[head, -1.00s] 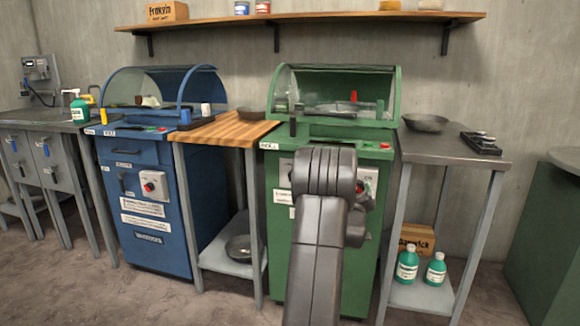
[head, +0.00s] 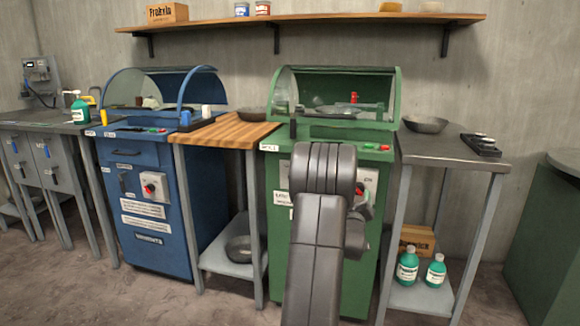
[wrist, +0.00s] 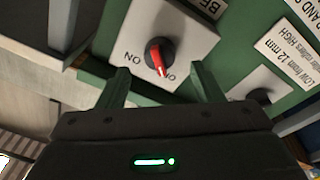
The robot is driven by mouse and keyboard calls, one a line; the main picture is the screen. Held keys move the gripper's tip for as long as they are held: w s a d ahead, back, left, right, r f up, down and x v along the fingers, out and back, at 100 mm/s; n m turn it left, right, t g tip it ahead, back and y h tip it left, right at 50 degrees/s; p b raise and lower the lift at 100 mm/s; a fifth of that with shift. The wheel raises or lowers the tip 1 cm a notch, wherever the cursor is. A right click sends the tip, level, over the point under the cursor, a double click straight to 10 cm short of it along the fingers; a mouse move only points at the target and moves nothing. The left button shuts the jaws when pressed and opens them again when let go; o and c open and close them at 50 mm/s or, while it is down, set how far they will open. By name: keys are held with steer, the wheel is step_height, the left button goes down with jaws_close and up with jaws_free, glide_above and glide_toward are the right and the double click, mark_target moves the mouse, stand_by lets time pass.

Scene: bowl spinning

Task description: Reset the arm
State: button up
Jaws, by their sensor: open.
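My arm rises in the lower middle of the head view, in front of the green machine (head: 278,240). It hides part of the machine's front. The gripper's fingers are hidden there. In the wrist view my gripper (wrist: 160,82) is open, with two separate fingers and nothing between them. Beyond the fingertips is a red and black rotary knob (wrist: 158,58) on a white plate marked ON. The knob shows no contact with the fingers. A second, dark knob (wrist: 260,96) sits on the green panel to the right.
A blue machine (head: 140,240) stands left, with a wood-topped table (head: 225,132) between the machines. A metal table (head: 450,148) with a bowl (head: 425,124) stands right. Green bottles (head: 408,265) stand on its lower shelf. A wall shelf (head: 300,18) runs above.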

mark_target(357, 192)
steer(key=p+v, duration=0.1)
steer(key=v, duration=0.8)
steer(key=b+x, duration=0.2)
steer(key=x, duration=1.1)
steer(key=shift+w+d, duration=0.1)
steer(key=shift+w, duration=0.2)
steer(key=shift+w+r+m+p, duration=0.1)
steer(key=shift+r+m+p, duration=0.1)
steer(key=shift+m+p, duration=0.3)
steer(key=m+h+p, duration=0.1)
steer(key=m+p, duration=0.1)
steer(key=m, duration=0.2)
steer(key=shift+p, duration=0.3)
steer(key=m+p, duration=0.3)
steer(key=m, duration=0.2)
steer(key=shift+r+g+p, duration=0.15)
steer(key=shift+g+p, duration=0.2)
steer(key=shift+g, duration=0.05)
steer(key=m+p, duration=0.6)
steer(key=shift+a+r+g+h+p, duration=0.1)
steer(key=shift+a+g+h+p, duration=0.2)
steer(key=shift+g+h, duration=0.1)
steer(key=shift+m+p, duration=1.05)
steer(key=shift+m, duration=0.05)
steer(key=shift+m+p, duration=0.4)
steer(key=shift+p, duration=0.05)
steer(key=shift+f, duration=0.25)
